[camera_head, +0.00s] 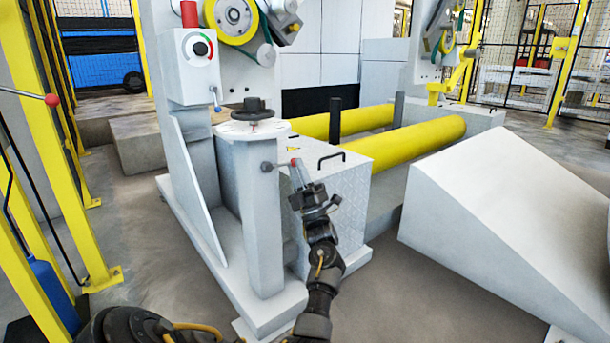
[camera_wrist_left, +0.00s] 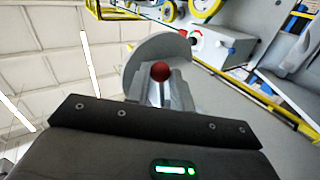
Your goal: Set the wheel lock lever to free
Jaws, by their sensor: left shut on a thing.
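The wheel lock lever (camera_head: 280,164) is a short grey rod on the side of the light grey post (camera_head: 262,210), under the round white dial plate. Its red ball knob (camera_head: 294,162) points right, towards my left gripper (camera_head: 298,173). The left gripper is shut on the lever at its knob end. In the left wrist view the red knob (camera_wrist_left: 160,71) shows at the fingertips (camera_wrist_left: 160,88); the rod behind it is hidden. A black handwheel (camera_head: 254,106) sits on the dial plate (camera_head: 236,129). My right gripper is not in view.
A control box (camera_head: 191,66) with a dial and red top stands behind the post. Yellow rollers (camera_head: 410,143) and a sloped white block (camera_head: 510,200) lie further right. A yellow fence post (camera_head: 45,120) stands left.

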